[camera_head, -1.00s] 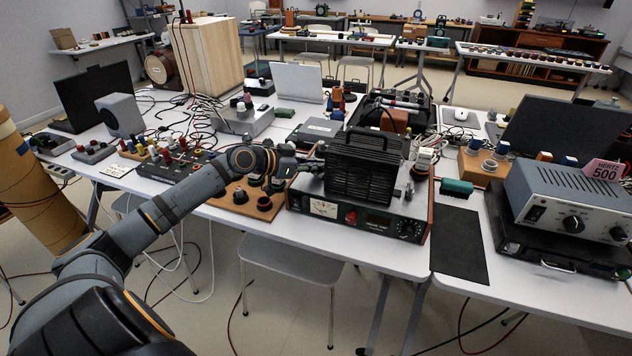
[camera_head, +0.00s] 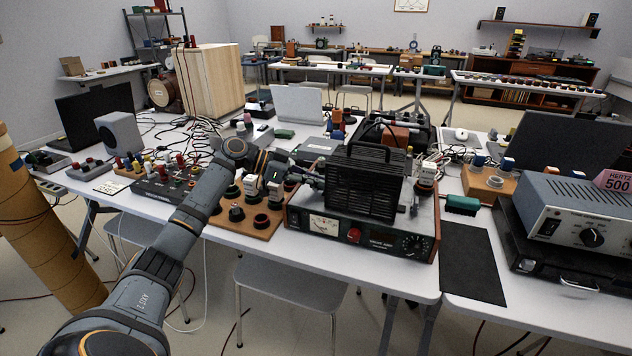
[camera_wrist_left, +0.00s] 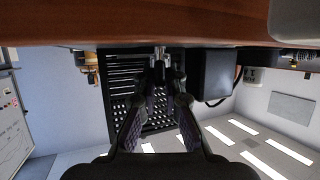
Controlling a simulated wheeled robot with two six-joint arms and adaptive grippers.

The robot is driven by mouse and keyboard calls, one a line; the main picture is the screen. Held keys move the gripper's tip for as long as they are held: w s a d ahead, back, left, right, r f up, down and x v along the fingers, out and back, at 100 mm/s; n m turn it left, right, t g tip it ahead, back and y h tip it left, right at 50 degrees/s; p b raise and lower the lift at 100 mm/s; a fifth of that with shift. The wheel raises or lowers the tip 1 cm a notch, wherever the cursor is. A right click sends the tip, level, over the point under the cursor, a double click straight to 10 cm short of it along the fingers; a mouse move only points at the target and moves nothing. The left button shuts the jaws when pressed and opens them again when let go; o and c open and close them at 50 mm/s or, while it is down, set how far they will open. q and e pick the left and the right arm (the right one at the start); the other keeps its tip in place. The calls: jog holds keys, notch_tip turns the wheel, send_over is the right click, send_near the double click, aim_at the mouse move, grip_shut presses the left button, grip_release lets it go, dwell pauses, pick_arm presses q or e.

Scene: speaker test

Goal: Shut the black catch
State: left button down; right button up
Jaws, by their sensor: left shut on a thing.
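A black slatted box (camera_head: 366,184) stands on a silver-topped instrument (camera_head: 360,235) with a dial and wooden sides. My left gripper (camera_head: 314,178) is at the box's left side. In the left wrist view, which is upside down, my left gripper (camera_wrist_left: 160,74) has its fingertips together on a small dark piece, apparently the black catch (camera_wrist_left: 159,62), low on the slatted side. A bright metal bit shows just beyond the tips. The fingers hide most of the catch, so its position cannot be told. My right gripper is not in view.
A board with dark knobs (camera_head: 232,219) lies under my left wrist. A black mat (camera_head: 472,262) and a blue-grey signal generator (camera_head: 580,218) are to the right. A green brush (camera_head: 462,204) lies behind the mat. Cables and small parts crowd the table's left half.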

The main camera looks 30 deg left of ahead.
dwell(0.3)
pick_arm(q)
jog(key=c, duration=1.4)
grip_release()
jog(key=shift+c, duration=0.2)
jog(key=shift+a, duration=0.1)
jog(key=v, duration=1.2)
